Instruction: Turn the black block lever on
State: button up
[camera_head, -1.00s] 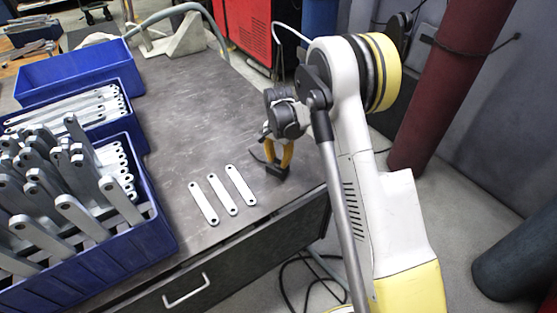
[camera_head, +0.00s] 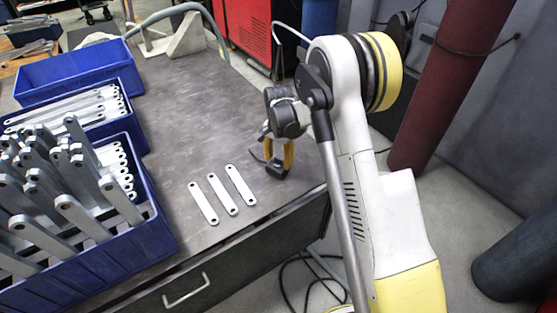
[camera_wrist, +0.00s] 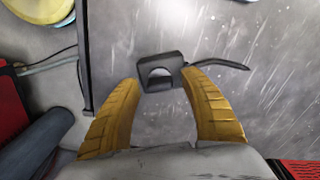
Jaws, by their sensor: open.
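The black block (camera_head: 277,171) sits on the dark bench top near its right edge. In the wrist view the block (camera_wrist: 151,58) shows a grey rounded opening, and its thin black lever (camera_wrist: 222,64) sticks out to the right. In the head view the lever is small and partly hidden by my gripper. My gripper (camera_wrist: 161,80) has two yellow fingers spread apart, one at each side of the block, with nothing held between them. In the head view my gripper (camera_head: 279,155) hangs right over the block. Contact with the lever cannot be told.
Several flat metal brackets (camera_head: 221,194) lie on the bench left of the block. Blue bins (camera_head: 112,265) full of brackets stand at the left, with an empty blue bin (camera_head: 75,72) behind. The bench middle is clear. A dark red post (camera_head: 440,90) stands at the right.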

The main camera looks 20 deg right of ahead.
notch_tip(320, 180, up, 12)
dwell(0.4)
jog(key=shift+f, duration=0.1)
